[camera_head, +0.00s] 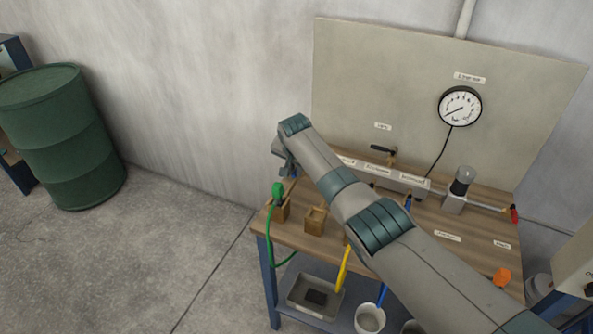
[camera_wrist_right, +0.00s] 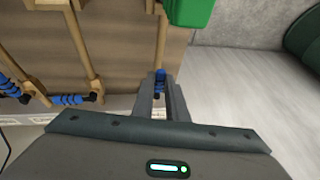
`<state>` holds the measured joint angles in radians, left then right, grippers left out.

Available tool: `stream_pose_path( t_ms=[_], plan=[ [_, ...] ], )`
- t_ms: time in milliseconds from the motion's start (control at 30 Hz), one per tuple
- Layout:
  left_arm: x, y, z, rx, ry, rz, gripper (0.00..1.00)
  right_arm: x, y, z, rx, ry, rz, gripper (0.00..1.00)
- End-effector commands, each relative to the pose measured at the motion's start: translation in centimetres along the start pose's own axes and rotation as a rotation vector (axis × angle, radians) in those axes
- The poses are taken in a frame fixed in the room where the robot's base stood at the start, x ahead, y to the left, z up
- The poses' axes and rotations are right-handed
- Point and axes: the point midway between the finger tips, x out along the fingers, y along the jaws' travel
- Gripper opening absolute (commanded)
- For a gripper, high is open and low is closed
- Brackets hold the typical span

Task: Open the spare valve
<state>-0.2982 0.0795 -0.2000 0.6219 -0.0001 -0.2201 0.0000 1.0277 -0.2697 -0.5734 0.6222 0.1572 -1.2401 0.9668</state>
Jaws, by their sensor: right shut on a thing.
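My right arm reaches across the bench, and its gripper (camera_head: 286,168) is over the back left corner. In the right wrist view the gripper (camera_wrist_right: 160,100) is shut on a short blue-sleeved lever (camera_wrist_right: 160,80) on a thin brass stem. Two more blue-sleeved levers show at the left (camera_wrist_right: 10,86) and at left centre (camera_wrist_right: 70,99), each on a brass pipe. A green fitting (camera_wrist_right: 190,10) is just beyond the fingers; in the head view a green fitting (camera_head: 278,189) with a green hose is below the gripper. The labels are too small to read, so I cannot tell which valve is the spare. My left gripper is not in view.
A pressure gauge (camera_head: 460,106) hangs on the back panel (camera_head: 400,80). A grey manifold (camera_head: 400,181) and a dark-topped cylinder (camera_head: 462,182) stand on the bench (camera_head: 470,255). A wooden holder (camera_head: 315,221) is near the front left. My forearm hides the bench middle. A green drum (camera_head: 64,135) stands left.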

Motion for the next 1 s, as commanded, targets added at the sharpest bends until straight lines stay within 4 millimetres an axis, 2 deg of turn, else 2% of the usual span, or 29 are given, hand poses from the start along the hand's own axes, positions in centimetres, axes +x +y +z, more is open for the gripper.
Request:
stream_pose_path(
  t_ms=[267,300,333,367,767,1000],
  plan=[
    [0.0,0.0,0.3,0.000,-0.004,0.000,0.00,-0.2,-0.2,-0.2,0.001,0.005,-0.005,0.00],
    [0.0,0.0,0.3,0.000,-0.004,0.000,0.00,-0.2,-0.2,-0.2,0.001,0.005,-0.004,0.22],
    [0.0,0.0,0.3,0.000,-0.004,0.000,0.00,-0.2,-0.2,-0.2,0.001,0.005,-0.004,0.29],
    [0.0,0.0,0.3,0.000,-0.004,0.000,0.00,-0.2,-0.1,-0.2,0.001,0.005,-0.004,0.32],
    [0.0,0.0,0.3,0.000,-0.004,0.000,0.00,-0.2,0.0,-0.1,0.000,0.001,-0.002,0.32],
    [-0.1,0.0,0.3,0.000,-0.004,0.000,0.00,-1.2,-0.1,-0.1,0.000,0.002,-0.003,0.32]
  ],
)
